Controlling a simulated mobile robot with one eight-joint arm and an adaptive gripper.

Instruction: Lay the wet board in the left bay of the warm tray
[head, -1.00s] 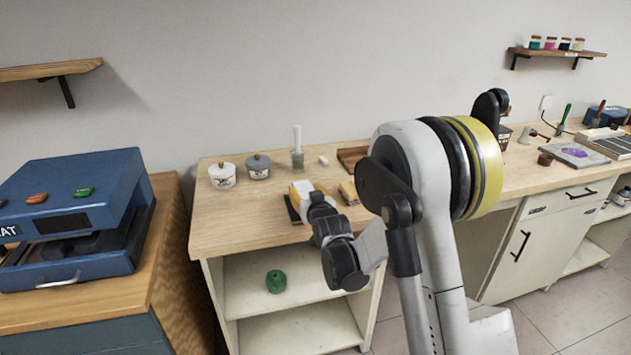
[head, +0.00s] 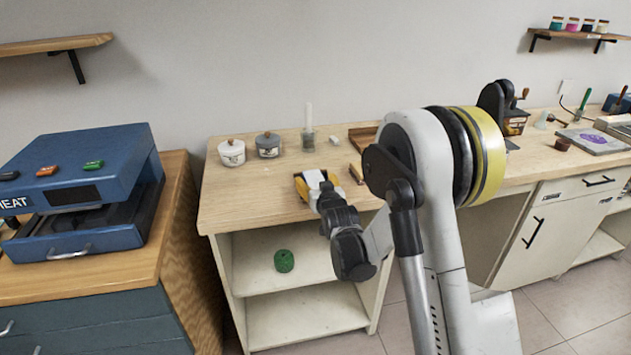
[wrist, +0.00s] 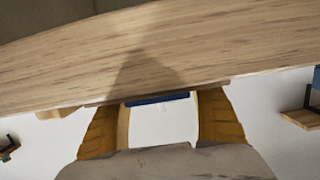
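My gripper (head: 306,186) is over the front part of the light wooden table, its yellow fingers spread apart. In the wrist view my gripper (wrist: 160,104) shows both yellow fingers with a wide gap. A narrow dark blue strip (wrist: 160,98) spans this gap at the fingertips; whether it is held or lies beyond them I cannot tell. I cannot make out the wet board for sure. A low brown tray (head: 362,138) is at the back of the table, partly hidden by my arm; whether it is the warm tray, and its bays, I cannot tell.
Two lidded jars (head: 250,148), a clear cup with a white stick (head: 308,135) and a small pale block (head: 334,140) stand toward the back. A blue heat press (head: 85,190) is on the left cabinet. A green roll (head: 284,260) lies on the shelf below.

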